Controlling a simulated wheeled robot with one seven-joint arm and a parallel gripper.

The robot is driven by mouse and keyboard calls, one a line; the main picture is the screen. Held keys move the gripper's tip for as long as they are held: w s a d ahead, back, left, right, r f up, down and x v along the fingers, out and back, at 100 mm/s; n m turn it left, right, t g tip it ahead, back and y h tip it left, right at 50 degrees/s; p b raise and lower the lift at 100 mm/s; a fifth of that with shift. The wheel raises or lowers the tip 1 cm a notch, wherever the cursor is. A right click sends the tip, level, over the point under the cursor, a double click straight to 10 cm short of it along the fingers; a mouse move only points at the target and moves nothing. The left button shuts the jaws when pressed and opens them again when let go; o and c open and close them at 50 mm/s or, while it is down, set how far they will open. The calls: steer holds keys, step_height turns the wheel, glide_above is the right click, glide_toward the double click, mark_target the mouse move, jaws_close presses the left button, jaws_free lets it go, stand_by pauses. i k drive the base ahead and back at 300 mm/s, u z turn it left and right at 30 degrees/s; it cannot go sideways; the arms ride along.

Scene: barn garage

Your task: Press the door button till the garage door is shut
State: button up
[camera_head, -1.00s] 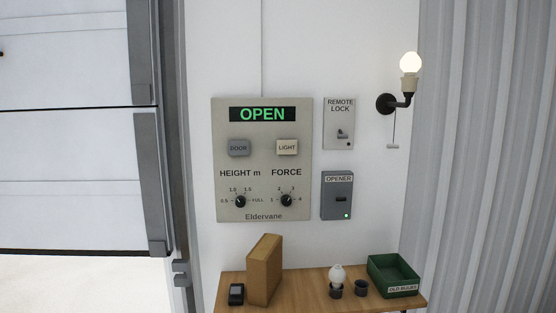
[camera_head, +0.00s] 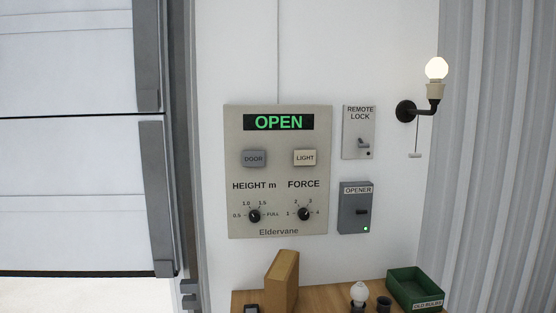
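The door button (camera_head: 254,158) is a grey-blue key marked DOOR, on the left of a beige Eldervane wall panel (camera_head: 240,205). The panel's display (camera_head: 279,122) reads OPEN in green. A cream LIGHT button (camera_head: 305,157) is to its right, with HEIGHT (camera_head: 255,215) and FORCE (camera_head: 304,213) knobs below. The garage door (camera_head: 65,195) is at the left, made of white panels, with a bright gap (camera_head: 75,292) under its lower edge. My gripper is not in view.
A remote lock switch (camera_head: 362,143) and an opener box (camera_head: 355,208) with a green light are right of the panel. A lit bulb (camera_head: 436,69) is on a wall bracket. Below, a wooden shelf (camera_head: 322,298) holds a brown box (camera_head: 282,280), a spare bulb (camera_head: 358,292) and a green bin (camera_head: 414,289).

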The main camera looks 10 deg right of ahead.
mark_target(250, 158)
steer(key=z, duration=0.95)
steer(key=i, duration=0.7)
steer(key=u, duration=3.85)
